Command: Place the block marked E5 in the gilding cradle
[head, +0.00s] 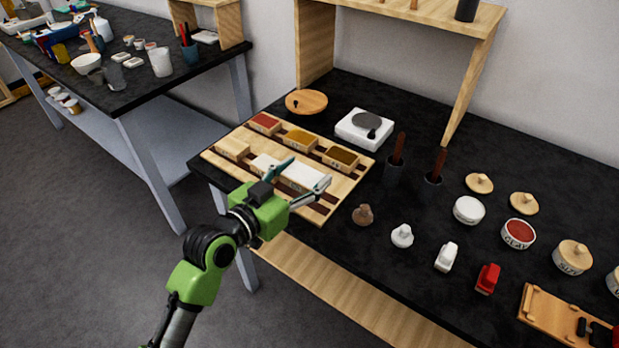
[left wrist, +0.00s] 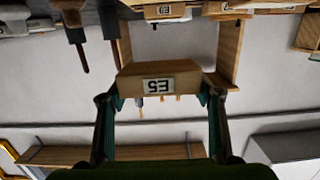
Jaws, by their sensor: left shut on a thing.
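My left gripper (head: 302,178) is shut on a block over the front part of the slatted wooden tray (head: 322,212). In the left wrist view, the held block (left wrist: 128,82) is wooden, with a white label reading E5 that appears upside down. In the head view the held block (head: 306,175) shows a pale top between the fingers; its label is hidden there. Several other blocks lie in the tray, among them red-topped (head: 264,122), ochre-topped (head: 302,138) and brown-topped (head: 341,157) ones. I cannot tell for certain which thing is the gilding cradle. My right gripper is not in view.
A white device (head: 364,128) and a round wooden disc (head: 306,101) stand behind the tray. Small stampers, jars and lids fill the right side. A wooden fixture (head: 545,308) lies at the lower right. A wooden shelf (head: 470,18) stands at the back.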

